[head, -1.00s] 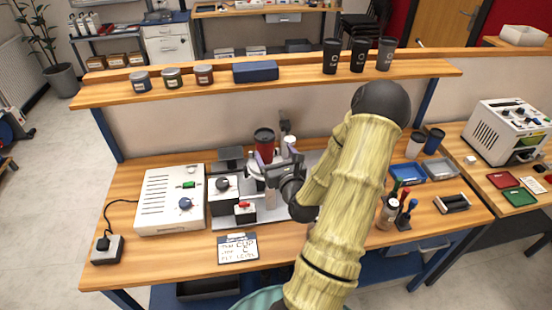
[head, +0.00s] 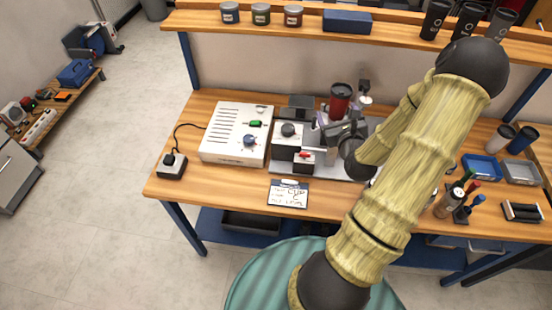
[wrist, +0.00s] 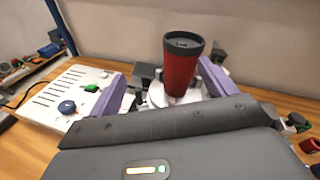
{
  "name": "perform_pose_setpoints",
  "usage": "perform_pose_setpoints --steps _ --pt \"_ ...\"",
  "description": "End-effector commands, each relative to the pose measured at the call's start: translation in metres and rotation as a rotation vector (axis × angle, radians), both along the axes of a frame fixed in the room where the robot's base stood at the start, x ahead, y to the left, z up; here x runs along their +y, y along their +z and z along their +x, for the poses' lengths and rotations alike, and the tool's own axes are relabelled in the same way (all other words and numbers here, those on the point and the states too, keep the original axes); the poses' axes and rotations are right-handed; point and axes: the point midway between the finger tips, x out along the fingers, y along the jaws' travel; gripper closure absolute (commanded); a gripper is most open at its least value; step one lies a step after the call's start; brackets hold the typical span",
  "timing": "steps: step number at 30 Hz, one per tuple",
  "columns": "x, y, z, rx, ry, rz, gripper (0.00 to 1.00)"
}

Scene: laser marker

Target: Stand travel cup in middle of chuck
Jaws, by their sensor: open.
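The travel cup (head: 340,98) is dark red with a black lid and stands upright at the marker, behind my gripper in the head view. In the wrist view the cup (wrist: 182,68) stands on the pale round chuck (wrist: 157,96); whether it is exactly centred I cannot tell. My gripper (wrist: 163,84) is open, its purple fingers apart to the left and right of the cup, with a visible gap on the left. My gripper (head: 342,124) partly hides the chuck and the cup's base in the head view.
A white control box (head: 236,133) stands left of the marker, and a small label card (head: 288,194) lies in front. Blue (head: 482,167) and grey trays, pens and two cups stand at right. A shelf (head: 380,30) with black cups runs behind.

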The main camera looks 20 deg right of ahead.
Motion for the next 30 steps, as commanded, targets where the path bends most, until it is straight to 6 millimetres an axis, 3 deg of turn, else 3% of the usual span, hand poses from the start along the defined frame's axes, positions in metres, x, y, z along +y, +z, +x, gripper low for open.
perform_pose_setpoints --steps 6,14,23,30 --pt "0.058 -0.015 0.021 0.366 0.260 -0.456 0.16" --pt "0.117 -0.023 0.016 0.701 0.638 -1.007 0.16" --pt "0.179 -0.012 -0.018 0.896 1.156 -1.582 0.16" --pt "0.228 0.008 -0.063 0.844 1.637 -1.971 0.16"
